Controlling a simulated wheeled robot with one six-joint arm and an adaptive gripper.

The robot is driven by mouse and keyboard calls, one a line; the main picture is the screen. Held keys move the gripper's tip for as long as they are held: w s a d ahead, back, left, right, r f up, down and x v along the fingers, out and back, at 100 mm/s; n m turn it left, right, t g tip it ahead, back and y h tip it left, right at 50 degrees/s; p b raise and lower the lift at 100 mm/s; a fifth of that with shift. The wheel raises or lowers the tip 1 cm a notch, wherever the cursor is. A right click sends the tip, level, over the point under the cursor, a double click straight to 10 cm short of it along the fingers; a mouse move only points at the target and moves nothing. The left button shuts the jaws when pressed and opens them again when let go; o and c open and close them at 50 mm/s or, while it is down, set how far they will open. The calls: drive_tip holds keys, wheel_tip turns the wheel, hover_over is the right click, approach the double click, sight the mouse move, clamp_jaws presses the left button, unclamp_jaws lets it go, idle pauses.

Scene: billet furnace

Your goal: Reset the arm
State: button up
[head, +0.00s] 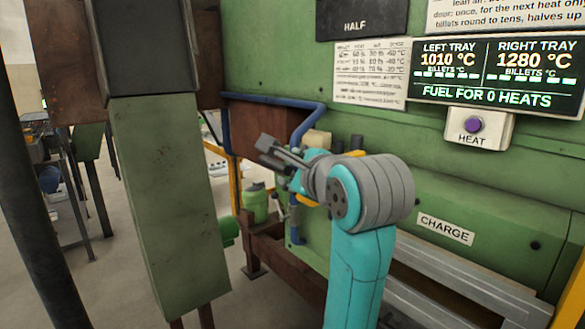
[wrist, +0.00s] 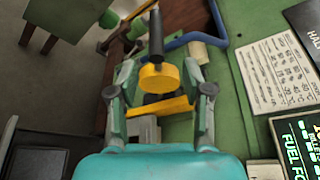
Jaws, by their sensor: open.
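My gripper (head: 270,151) is at the end of my teal arm, raised in front of the green furnace face, pointing left and away in the head view. In the wrist view my gripper (wrist: 162,82) has its two fingers spread apart. Between them in the picture shows a yellow round piece (wrist: 158,78) with a dark rod, above a yellow bar. I cannot tell how far beyond the fingers it is, and no grip on it shows. In the head view my gripper and wrist hide most of that yellow part.
A blue pipe (head: 303,126) runs close behind my gripper. A green post (head: 170,200) stands to the left, and a green bottle (head: 255,203) sits lower. The HEAT button (head: 473,125) and a display (head: 495,72) are at the right, above the CHARGE label (head: 446,229).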

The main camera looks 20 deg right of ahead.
drive_tip(key=s+f+n, duration=0.3)
drive_tip(key=f+n, duration=0.2)
drive_tip(key=f, duration=1)
drive_tip(key=s+f+n, duration=0.2)
drive_tip(key=f+n, duration=0.2)
drive_tip(key=f, duration=1.2)
drive_tip(key=s+a+f+n, duration=0.2)
drive_tip(key=s+f+n, duration=0.4)
drive_tip(key=s+f, duration=0.7)
drive_tip(key=s+f+n, duration=0.1)
drive_tip(key=s+n, duration=0.8)
drive_tip(key=s, duration=2)
drive_tip(key=shift+s+n+g, duration=0.3)
drive_tip(key=shift+n+g, duration=0.1)
